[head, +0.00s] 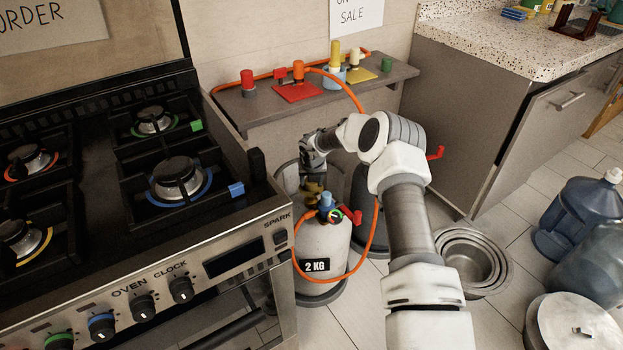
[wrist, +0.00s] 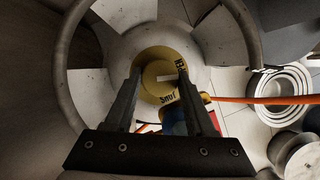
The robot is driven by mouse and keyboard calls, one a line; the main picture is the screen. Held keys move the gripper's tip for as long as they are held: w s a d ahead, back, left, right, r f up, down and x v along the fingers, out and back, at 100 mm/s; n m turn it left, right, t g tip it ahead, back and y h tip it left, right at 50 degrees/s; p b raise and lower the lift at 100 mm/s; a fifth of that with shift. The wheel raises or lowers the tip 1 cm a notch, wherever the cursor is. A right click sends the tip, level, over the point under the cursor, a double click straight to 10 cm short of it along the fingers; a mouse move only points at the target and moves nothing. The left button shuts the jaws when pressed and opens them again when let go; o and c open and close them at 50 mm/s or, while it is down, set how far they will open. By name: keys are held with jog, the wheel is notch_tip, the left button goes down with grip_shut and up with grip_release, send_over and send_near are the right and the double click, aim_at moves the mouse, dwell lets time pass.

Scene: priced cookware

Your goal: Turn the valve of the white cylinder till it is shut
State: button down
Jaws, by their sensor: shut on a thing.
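The white cylinder (head: 325,238) stands on the floor beside the stove and bears a "2 KG" label. Its valve is a round yellow knob (wrist: 150,72), seen from above in the wrist view with a white bar mark and dark lettering that reads "SHUT" near its lower right. My gripper (wrist: 159,74) reaches down over the cylinder, its two fingers on either side of the knob and shut on it. In the head view my gripper (head: 313,180) is above the cylinder's top and hides much of the knob. A blue regulator (head: 326,202) with a gauge and red part sits beside it.
An orange hose (head: 371,245) loops from the cylinder toward the shelf (head: 262,105). The stove (head: 225,215) stands close on the left. A dark cylinder (head: 362,225) is just behind to the right. Nested metal pans (head: 500,262) and water jugs (head: 570,215) stand on the right floor.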

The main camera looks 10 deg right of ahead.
jog(key=m+h, duration=0.1)
jog(key=m, duration=0.2)
jog(key=shift+a+m, duration=0.15)
jog(key=shift+m, duration=0.25)
jog(key=m, duration=0.1)
jog(key=m+g+h, duration=0.1)
jog(key=m, duration=0.1)
jog(key=shift+w+a+f+m+h+b, duration=0.1)
jog(key=shift+m+h+b, duration=0.2)
jog(key=m+b, duration=0.1)
jog(key=m, duration=0.1)
jog(key=m+g+b, duration=0.1)
jog(key=m, duration=0.1)
jog(key=shift+w+f+g+h+b, duration=0.1)
jog(key=shift+g+h+b, duration=0.2)
jog(key=shift+h+b, duration=0.1)
jog(key=shift+m+h+b, duration=0.3)
jog(key=shift+m+b, duration=0.3)
jog(key=shift+m, duration=0.2)
jog(key=shift+r+g, duration=0.2)
jog(key=shift+g, duration=0.1)
jog(key=shift+c, duration=1.2)
grip_release()
jog(key=shift+r, duration=0.1)
